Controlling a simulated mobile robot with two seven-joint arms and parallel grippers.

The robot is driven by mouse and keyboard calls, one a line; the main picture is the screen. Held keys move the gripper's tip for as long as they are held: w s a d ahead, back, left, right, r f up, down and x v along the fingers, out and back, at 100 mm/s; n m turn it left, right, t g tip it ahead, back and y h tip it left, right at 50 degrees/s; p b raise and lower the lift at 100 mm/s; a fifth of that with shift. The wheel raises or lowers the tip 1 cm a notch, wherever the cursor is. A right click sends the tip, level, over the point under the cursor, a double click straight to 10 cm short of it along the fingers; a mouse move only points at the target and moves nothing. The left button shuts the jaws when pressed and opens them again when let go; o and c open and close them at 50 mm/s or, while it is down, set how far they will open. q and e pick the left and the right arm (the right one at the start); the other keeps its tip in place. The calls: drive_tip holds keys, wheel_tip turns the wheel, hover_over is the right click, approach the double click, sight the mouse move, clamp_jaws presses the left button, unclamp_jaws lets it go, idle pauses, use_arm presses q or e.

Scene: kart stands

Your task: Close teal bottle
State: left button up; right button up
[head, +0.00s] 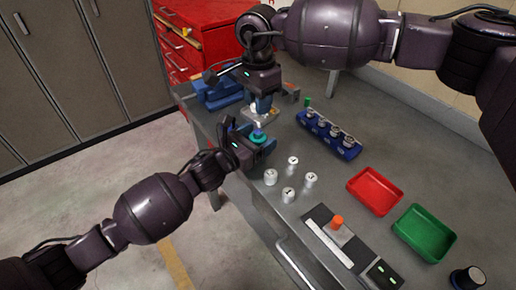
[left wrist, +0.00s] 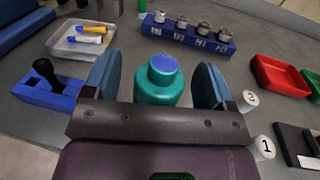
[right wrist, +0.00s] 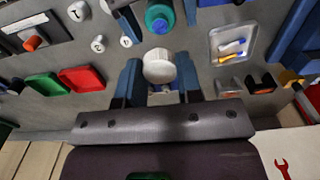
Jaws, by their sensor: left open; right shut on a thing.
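The teal bottle (left wrist: 158,88) stands upright on the grey bench, its top showing blue in the left wrist view. It is partly hidden in the head view (head: 258,137). My left gripper (left wrist: 156,76) is open, with one finger on each side of the bottle and a gap showing beside each. My right gripper (right wrist: 160,80) is shut on a round white cap (right wrist: 159,66). In the head view my right gripper (head: 261,108) is above and behind the bottle; in the right wrist view the cap is apart from it.
Several white numbered cylinders (head: 289,195) stand near the bottle. A blue rack (head: 328,138), a red tray (head: 375,191), a green tray (head: 424,233) and an orange-button box (head: 337,222) lie farther right. A clear tray (left wrist: 82,40) with coloured items is close by, beyond a blue block (left wrist: 45,94).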

sight(258, 132)
use_arm(q)
drive_tip(key=c, duration=1.4)
drive_tip(key=shift+o, duration=0.2)
use_arm(e)
drive_tip(key=shift+f, duration=2.5)
drive_tip(key=shift+f, duration=0.1)
drive_tip(key=shift+f, duration=0.8)
drive_tip(key=shift+f, duration=0.25)
